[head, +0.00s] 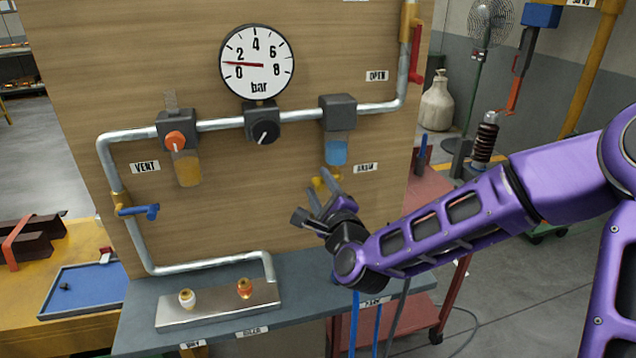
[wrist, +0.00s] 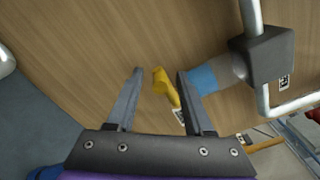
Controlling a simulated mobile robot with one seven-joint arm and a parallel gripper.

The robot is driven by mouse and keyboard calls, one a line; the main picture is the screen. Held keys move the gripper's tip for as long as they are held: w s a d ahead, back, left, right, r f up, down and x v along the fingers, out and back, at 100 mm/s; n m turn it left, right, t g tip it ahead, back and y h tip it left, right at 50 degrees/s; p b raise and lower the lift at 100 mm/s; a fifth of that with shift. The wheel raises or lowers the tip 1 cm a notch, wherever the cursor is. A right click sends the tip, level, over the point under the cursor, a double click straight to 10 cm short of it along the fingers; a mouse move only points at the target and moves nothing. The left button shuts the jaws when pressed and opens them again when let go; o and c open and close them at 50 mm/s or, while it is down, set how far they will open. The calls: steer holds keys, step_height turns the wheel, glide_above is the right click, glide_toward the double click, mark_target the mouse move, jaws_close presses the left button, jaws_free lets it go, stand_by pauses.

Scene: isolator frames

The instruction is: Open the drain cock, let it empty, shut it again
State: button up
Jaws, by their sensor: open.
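The drain cock (head: 322,182) is a small yellow fitting below the blue bowl (head: 336,151) of the right-hand grey unit, near a label that seems to read DRAIN. In the wrist view the yellow cock (wrist: 163,84) shows between the two fingers, its lever angled. My gripper (head: 318,190) is open at the cock, its fingers partly covering it in the head view. In the wrist view the gripper (wrist: 160,74) holds nothing, and I cannot tell whether a finger touches the cock. No flow is visible.
A pressure gauge (head: 257,63) reads about 1 bar. An orange knob (head: 175,140) sits above an amber bowl (head: 187,168). A blue-handled valve (head: 138,211) is left, a red-handled valve (head: 415,62) upper right. The pipe (head: 220,124) and wooden panel (head: 240,220) bound the space; a bench (head: 300,300) lies below.

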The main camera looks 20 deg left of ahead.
steer(key=shift+c, duration=0.2)
jaws_close()
steer(key=shift+f+n+b, duration=0.3)
steer(key=shift+n+b, duration=0.1)
stand_by(0.3)
steer(key=w+d+f+n+b, duration=0.1)
steer(key=n+b, duration=0.3)
steer(key=n, duration=0.4)
steer(key=w+d+f+n+b, duration=0.1)
steer(key=d+f+n+b, duration=0.2)
steer(key=n, duration=0.6)
steer(key=shift+w+d+f+b, duration=0.3)
steer(key=shift+w+b, duration=0.05)
steer(key=shift+b, duration=0.85)
